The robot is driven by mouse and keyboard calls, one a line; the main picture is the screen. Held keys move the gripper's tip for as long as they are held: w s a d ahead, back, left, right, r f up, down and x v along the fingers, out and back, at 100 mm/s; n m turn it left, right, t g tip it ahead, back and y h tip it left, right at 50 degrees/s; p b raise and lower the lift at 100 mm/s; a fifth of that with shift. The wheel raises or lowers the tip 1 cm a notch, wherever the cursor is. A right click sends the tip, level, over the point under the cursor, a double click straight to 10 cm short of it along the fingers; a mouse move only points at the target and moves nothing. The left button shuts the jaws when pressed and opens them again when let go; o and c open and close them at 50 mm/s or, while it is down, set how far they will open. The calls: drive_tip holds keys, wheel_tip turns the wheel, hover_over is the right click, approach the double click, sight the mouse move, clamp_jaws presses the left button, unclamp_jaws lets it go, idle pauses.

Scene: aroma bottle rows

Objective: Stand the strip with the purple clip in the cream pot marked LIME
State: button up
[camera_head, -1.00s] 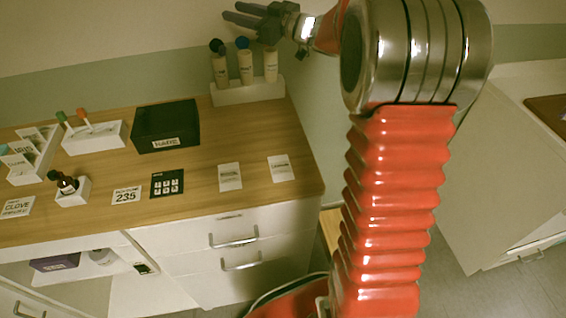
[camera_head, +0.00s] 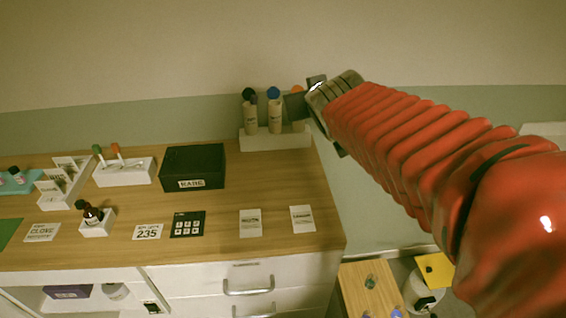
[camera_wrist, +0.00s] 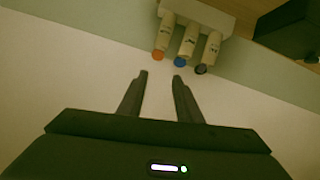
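My gripper (camera_wrist: 160,77) is open and empty in the wrist view, its two dark fingers apart with pale wall behind them. In the body view it (camera_head: 297,104) is at the right end of a white rack (camera_head: 257,146), partly hiding it. The rack holds cream tubes with dark, blue and orange tops; they also show in the wrist view (camera_wrist: 187,42), beyond the fingertips and apart from them. Their labels are too small to read. I cannot make out a strip with a purple clip or a pot marked LIME. Strips with green and orange clips (camera_head: 107,157) stand in a white block (camera_head: 125,174).
A black box (camera_head: 192,163) stands left of the rack. A dark bottle (camera_head: 91,214) sits in a small white holder. Cards and a dark keypad-like panel (camera_head: 188,224) lie along the front of the wooden counter (camera_head: 270,190). A white bin-like container (camera_head: 425,297) stands lower right.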

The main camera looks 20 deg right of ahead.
drive_tip(key=s+a+f+g+y, duration=0.1)
drive_tip(key=s+a+f+g, duration=0.1)
drive_tip(key=s, duration=0.6)
drive_tip(key=s+a+f+g+y, duration=0.1)
drive_tip(key=s+a+f+g, duration=0.1)
drive_tip(key=s+a+f, duration=0.2)
drive_tip(key=s+a+f+g+y, duration=0.1)
drive_tip(key=s+a+f+g, duration=0.2)
drive_tip(key=s+f, duration=0.4)
drive_tip(key=s, duration=0.5)
drive_tip(key=shift+a+f, duration=0.25)
drive_tip(key=shift+f, duration=0.1)
